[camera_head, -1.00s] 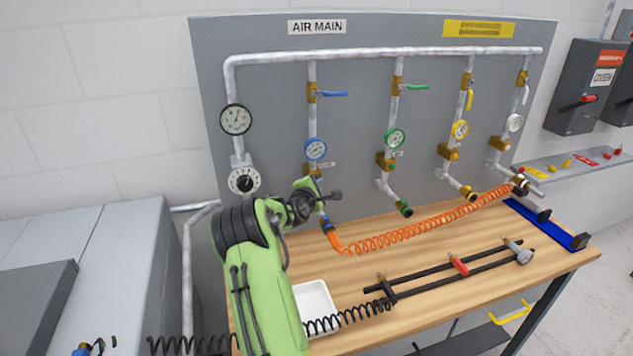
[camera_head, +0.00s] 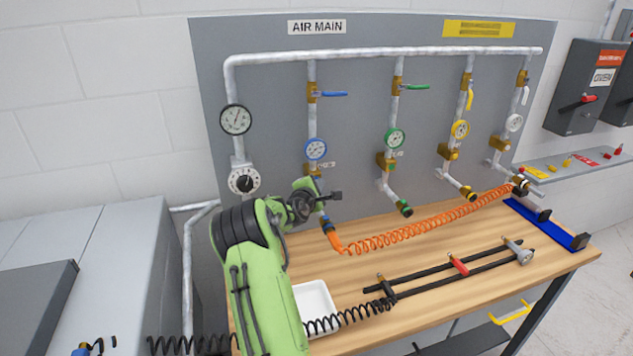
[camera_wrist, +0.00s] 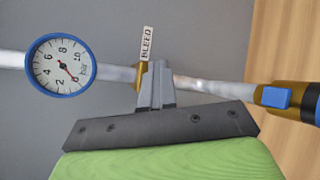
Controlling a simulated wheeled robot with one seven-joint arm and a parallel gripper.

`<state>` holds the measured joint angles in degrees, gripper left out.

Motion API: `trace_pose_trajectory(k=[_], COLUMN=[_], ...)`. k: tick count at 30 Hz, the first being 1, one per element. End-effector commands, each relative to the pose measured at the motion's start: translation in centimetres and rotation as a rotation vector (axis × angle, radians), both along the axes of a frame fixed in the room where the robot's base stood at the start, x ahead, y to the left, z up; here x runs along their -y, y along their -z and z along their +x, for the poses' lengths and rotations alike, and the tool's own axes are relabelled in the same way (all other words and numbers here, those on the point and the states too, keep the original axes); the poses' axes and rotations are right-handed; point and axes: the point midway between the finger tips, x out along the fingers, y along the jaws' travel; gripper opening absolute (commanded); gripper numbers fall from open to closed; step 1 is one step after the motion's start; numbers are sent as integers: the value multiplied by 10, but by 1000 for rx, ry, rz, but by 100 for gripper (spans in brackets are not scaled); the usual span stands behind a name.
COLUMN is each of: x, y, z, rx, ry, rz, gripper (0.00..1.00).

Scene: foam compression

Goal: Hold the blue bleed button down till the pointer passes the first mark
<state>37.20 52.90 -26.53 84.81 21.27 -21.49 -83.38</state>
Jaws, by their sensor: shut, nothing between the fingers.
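The blue-rimmed gauge (camera_wrist: 59,66) shows clearly in the wrist view. Its red pointer lies toward the low end of the scale, below the 2 as far as I can tell. The same gauge (camera_head: 316,149) hangs on the blue line in the head view. My gripper (camera_wrist: 160,70) is shut and empty.
A blue-tabbed coupling (camera_wrist: 275,97) is at the right of the wrist view. The orange coiled hose (camera_head: 420,226) runs across the bench (camera_head: 470,290). Green and yellow lines stand to the right. A white tray (camera_head: 318,297) sits beside my arm.

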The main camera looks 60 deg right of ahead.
Motion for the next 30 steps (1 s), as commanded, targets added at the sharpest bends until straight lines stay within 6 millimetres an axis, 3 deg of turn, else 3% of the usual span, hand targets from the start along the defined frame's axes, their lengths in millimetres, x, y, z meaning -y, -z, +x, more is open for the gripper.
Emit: trace_pose_trajectory(k=[24, 30], x=[-13, -26], y=[1, 3], z=[-12, -25], rx=[1, 1], ry=[-1, 0], rz=[0, 2], gripper=[0, 0])
